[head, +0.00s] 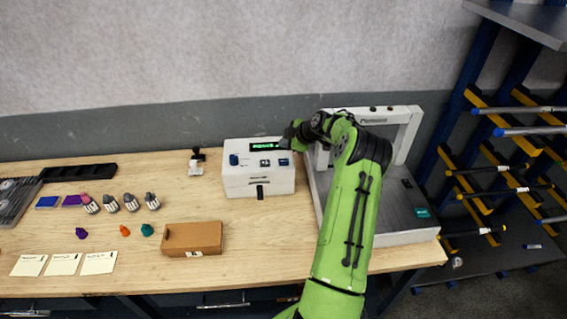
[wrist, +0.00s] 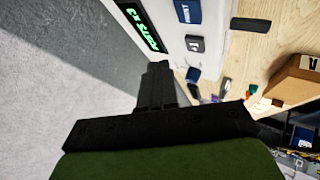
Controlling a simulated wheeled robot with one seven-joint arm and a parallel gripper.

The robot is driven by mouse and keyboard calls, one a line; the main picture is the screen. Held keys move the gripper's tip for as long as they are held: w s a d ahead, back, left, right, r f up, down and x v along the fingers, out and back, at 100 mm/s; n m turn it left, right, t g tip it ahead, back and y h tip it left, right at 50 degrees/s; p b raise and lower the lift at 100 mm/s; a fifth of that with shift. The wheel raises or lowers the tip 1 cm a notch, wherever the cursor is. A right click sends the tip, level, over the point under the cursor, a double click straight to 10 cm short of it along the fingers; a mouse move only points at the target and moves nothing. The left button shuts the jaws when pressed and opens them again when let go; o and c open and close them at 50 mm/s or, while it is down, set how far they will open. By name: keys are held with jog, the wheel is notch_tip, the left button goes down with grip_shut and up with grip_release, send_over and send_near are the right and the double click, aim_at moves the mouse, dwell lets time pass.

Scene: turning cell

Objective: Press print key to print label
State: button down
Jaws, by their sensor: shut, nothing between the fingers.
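The white label printer (head: 258,184) stands on the bench against the wall, with a lit green display (head: 265,146) on its sloped top. Below the display are a dark middle key (head: 265,162) and a blue key with white lettering (head: 284,162), which appears to read PRINT in the wrist view (wrist: 187,11). A blue knob or key (head: 234,160) sits at the left. My gripper (head: 289,135) is shut and empty, near the display's right end in the head view. In the wrist view its fingertips (wrist: 158,68) show beside the printer's edge, apart from the lettered key.
A grey machine with a white arch frame (head: 405,135) stands close right of the printer. A rack of rods (head: 500,110) stands at far right.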

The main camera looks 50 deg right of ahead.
aim_at(285, 163)
notch_tip(285, 163, down, 5)
jog(key=shift+r+b, duration=0.2)
jog(key=shift+b, duration=1.05)
jog(key=shift+f+b, duration=0.3)
jog(key=shift+b, duration=0.05)
dwell(0.6)
jog(key=shift+f+b, duration=0.35)
jog(key=shift+b, duration=0.4)
jog(key=shift+f+b, duration=0.4)
jog(key=shift+b, duration=0.15)
dwell(0.3)
jog(key=shift+r, duration=0.85)
